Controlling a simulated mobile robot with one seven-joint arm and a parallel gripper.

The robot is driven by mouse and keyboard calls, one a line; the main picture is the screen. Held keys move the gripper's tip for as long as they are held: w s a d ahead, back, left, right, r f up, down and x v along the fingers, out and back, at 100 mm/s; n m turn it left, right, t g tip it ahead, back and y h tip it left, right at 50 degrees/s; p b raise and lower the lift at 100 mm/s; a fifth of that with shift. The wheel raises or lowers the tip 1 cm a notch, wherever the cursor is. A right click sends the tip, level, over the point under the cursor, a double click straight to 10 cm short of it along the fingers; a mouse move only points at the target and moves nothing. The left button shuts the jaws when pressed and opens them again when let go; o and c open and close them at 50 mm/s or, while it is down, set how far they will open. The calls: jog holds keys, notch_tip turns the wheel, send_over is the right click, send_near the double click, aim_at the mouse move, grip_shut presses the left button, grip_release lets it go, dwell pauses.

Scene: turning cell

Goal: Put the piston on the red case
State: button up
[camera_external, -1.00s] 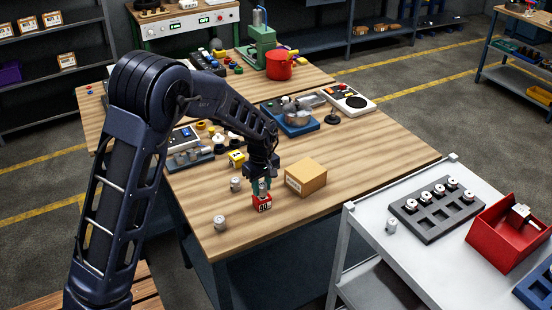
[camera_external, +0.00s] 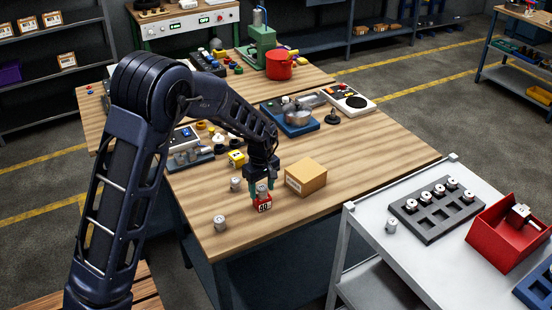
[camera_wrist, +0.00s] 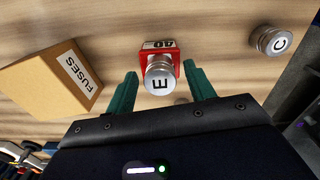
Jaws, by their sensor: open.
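The red case (camera_external: 264,206), a small block with a white number label, stands on the wooden table; it also shows in the wrist view (camera_wrist: 168,48). A silver piston (camera_wrist: 160,77) marked E rests upright on top of it. The piston also shows between my fingers in the external view (camera_external: 262,190). My gripper (camera_wrist: 160,72) is open, with one green finger on each side of the piston and a gap on both sides. It is low over the case in the external view (camera_external: 263,191). The piston's underside is hidden.
A cardboard box (camera_external: 306,178) labelled FUSES stands close to the case. Two other silver pistons (camera_external: 236,184) (camera_external: 220,223) stand on the table; one marked C (camera_wrist: 271,40) shows in the wrist view. A grey cart (camera_external: 365,212) with a red bin (camera_external: 497,237) stands at right.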

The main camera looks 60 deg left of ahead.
aim_at(262, 188)
notch_tip(262, 188, up, 12)
dwell(0.4)
jog(key=s+d+r+m+t, duration=0.1)
jog(key=s+d+r+m, duration=0.5)
jog(key=d, duration=0.5)
jog(key=s+d+r+m+t, duration=0.1)
jog(key=s+d+r+m, duration=0.2)
jog(key=s+d+r, duration=0.45)
jog(key=s+d+m+t, duration=0.2)
jog(key=s+d+m, duration=0.8)
jog(key=s+d, duration=0.7)
jog(key=s, duration=0.3)
jog(key=shift+s+m+t, duration=0.3)
jog(key=shift+m, duration=0.1)
